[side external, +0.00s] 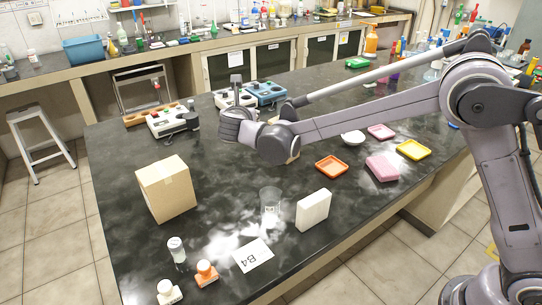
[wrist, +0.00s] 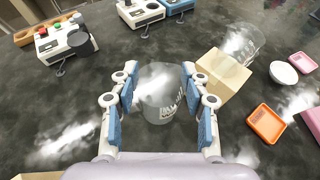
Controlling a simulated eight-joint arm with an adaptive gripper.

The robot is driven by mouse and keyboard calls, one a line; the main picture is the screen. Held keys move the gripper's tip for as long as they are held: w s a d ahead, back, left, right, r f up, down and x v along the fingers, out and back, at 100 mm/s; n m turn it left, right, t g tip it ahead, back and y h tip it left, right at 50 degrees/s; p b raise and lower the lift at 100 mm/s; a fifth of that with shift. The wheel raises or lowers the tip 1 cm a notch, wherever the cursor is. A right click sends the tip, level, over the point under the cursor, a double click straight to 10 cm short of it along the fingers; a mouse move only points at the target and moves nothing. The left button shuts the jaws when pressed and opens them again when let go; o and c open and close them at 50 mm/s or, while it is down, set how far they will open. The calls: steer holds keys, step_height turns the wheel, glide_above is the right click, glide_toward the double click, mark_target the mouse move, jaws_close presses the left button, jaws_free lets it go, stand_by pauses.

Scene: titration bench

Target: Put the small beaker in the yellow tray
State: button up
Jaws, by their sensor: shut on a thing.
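The small beaker (wrist: 161,100), clear glass with white markings, sits between the blue-padded fingers of my gripper (wrist: 163,108) in the wrist view. My gripper is shut on its sides. In the side external view my gripper (side external: 240,127) is over the middle of the bench, left of the trays; its fingers and the held beaker are not clear there. The yellow tray (side external: 413,150) lies flat on the bench at the right, well away from my gripper, and looks empty. It is out of the wrist view.
A tan block (wrist: 222,75) stands right of the held beaker, with another clear beaker (wrist: 243,42) behind it. An orange tray (side external: 331,166), white bowl (side external: 352,138), pink tray (side external: 381,131) and pink block (side external: 383,168) lie toward the yellow tray. Another beaker (side external: 270,200) stands nearer the front.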

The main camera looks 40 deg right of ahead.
step_height(320, 180, up, 11)
steer(key=s+d+m+g+h, duration=0.2)
steer(key=s+d, duration=0.1)
steer(key=d, duration=0.8)
steer(key=s+d+m+g+h, duration=0.1)
steer(key=s+d+m+g, duration=0.2)
steer(key=d, duration=0.8)
steer(key=s+d+m+g+h, duration=0.2)
steer(key=s+d, duration=0.1)
steer(key=d, duration=0.8)
steer(key=s+d+m+g, duration=0.95)
steer(key=s+d, duration=1.25)
steer(key=s, duration=0.5)
glide_above(413, 151)
step_height(413, 151, down, 18)
steer(key=f, duration=0.1)
steer(key=shift+d+f+n, duration=0.1)
steer(key=shift+f+n, duration=0.25)
steer(key=shift+f, duration=1.45)
